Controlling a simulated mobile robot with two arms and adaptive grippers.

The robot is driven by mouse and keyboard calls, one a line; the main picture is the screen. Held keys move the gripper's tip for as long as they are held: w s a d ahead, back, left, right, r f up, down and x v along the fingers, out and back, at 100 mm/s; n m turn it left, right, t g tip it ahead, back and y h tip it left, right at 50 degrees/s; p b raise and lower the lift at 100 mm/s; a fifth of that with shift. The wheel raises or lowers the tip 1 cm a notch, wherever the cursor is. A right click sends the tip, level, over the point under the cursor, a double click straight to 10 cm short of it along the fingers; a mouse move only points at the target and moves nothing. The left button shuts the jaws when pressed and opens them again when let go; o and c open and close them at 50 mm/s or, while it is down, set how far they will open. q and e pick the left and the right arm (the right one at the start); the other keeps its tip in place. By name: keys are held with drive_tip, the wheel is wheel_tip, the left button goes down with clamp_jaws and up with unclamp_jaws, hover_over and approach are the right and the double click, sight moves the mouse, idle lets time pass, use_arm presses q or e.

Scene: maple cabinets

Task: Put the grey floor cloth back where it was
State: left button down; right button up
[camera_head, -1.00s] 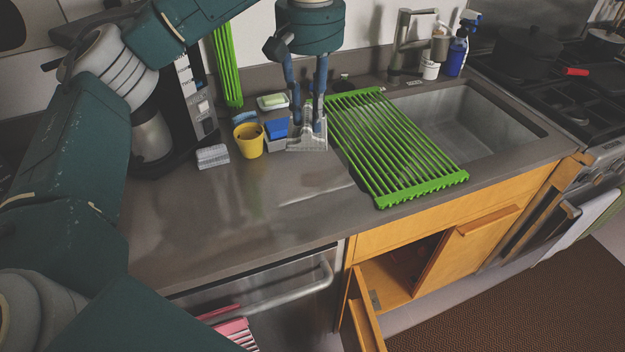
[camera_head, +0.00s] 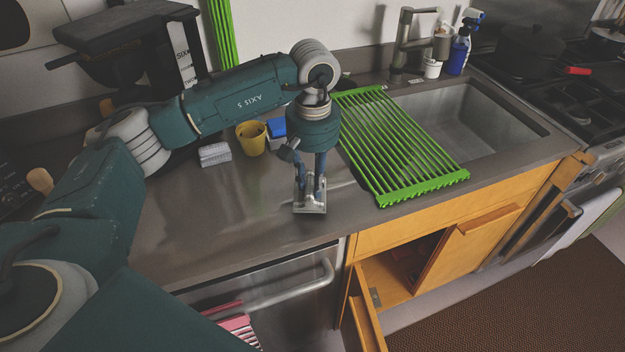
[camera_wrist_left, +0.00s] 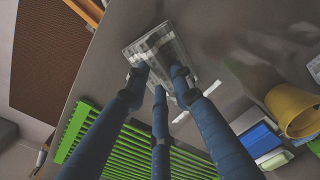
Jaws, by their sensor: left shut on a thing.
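The grey floor cloth (camera_head: 310,209) is a small, flat, pale grey piece near the front of the counter, left of the green rack. My left gripper (camera_head: 310,186) points down from above with its fingers shut on it. The cloth shows in the left wrist view (camera_wrist_left: 155,43) at the tips of the blue fingers (camera_wrist_left: 160,75). I cannot tell whether it touches the counter or hangs just above it. My right gripper is not in view.
A green slatted rack (camera_head: 415,175) lies partly over the sink (camera_head: 470,120). A yellow cup (camera_head: 251,139), a blue sponge (camera_head: 277,128) and a ribbed grey block (camera_head: 215,154) stand behind the gripper. An open cabinet (camera_head: 400,268) is below. The front-left counter (camera_head: 220,225) is clear.

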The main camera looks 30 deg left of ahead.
use_arm(q)
drive_tip(key=shift+f, duration=0.4)
drive_tip(key=shift+f, duration=0.25)
drive_tip(key=c, duration=1.5)
unclamp_jaws()
drive_tip(key=shift+r, duration=0.1)
